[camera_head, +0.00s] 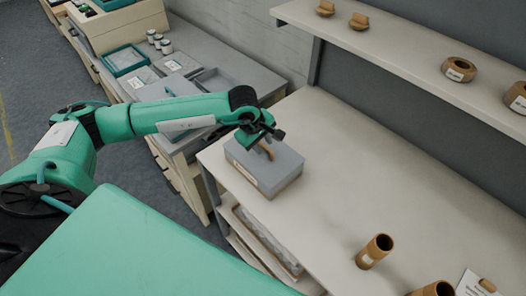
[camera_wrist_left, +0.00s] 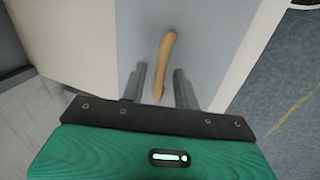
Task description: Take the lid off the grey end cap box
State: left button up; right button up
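The grey end cap box (camera_head: 272,188) stands on the near left end of the pale worktop, its grey lid (camera_head: 286,160) on top. A curved tan handle (camera_head: 268,153) rises from the lid. My left gripper (camera_head: 264,141) is over the lid at the handle. In the left wrist view, the open left gripper (camera_wrist_left: 160,72) has one finger on each side of the handle (camera_wrist_left: 166,52), with gaps between. The lid (camera_wrist_left: 205,35) fills the middle there. Whether the fingertips touch the lid is unclear. My right gripper is not in view.
A cardboard tube (camera_head: 374,251) stands upright at the front right of the worktop (camera_head: 345,165); another tube (camera_head: 436,288) is at the bottom edge. A shelf (camera_head: 410,62) with tan rolls runs above the back. The worktop right of the box is clear.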

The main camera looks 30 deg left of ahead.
pick_arm(q)
grip_shut()
jog(key=shift+r, duration=0.2)
